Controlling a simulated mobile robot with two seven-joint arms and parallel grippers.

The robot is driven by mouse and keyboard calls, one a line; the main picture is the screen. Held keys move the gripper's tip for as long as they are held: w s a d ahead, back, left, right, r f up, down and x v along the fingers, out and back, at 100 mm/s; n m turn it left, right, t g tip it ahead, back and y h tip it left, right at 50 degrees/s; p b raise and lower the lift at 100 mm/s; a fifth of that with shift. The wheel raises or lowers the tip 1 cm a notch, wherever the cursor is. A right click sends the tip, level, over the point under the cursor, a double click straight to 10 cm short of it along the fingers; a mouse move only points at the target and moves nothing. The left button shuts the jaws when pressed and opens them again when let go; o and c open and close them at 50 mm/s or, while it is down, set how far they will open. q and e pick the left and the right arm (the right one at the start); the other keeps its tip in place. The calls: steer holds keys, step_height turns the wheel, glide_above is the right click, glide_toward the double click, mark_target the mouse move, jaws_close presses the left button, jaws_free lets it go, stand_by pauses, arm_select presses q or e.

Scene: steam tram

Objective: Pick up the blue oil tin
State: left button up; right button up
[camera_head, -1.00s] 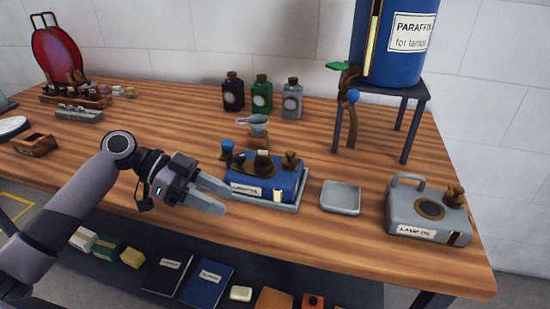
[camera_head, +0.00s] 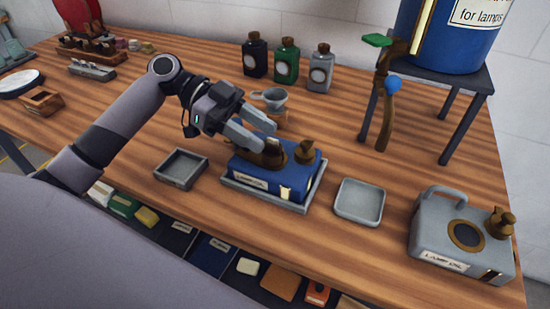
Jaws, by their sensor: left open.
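The blue oil tin (camera_head: 290,188) stands upright on a grey tray (camera_head: 238,187) near the middle of the workbench. It has a white label on its front, a brown cap at the right of its top and a brown fitting beside it. My left gripper (camera_head: 265,140) is open and empty, above the tin's back left part. Its fingers reach over the tin top and hide part of it; I cannot tell whether they touch it. My right gripper is not in view.
Empty grey trays flank the tin at left (camera_head: 180,168) and right (camera_head: 359,201). A grey lamp oil can (camera_head: 462,236) stands at right. Behind are a funnel (camera_head: 270,98), a black bottle (camera_head: 255,57), a green bottle (camera_head: 286,62) and a grey bottle (camera_head: 319,69). A stool (camera_head: 450,80) bears a blue drum (camera_head: 450,40).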

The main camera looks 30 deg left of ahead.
mark_target(267, 139)
arm_select(q)
steer(key=x, duration=0.3)
steer(key=shift+w+d+f, duration=0.1)
steer(key=shift+d+f, duration=0.05)
steer(key=shift+c, duration=0.2)
jaws_close()
steer(key=shift+f, duration=0.1)
stand_by(1.0)
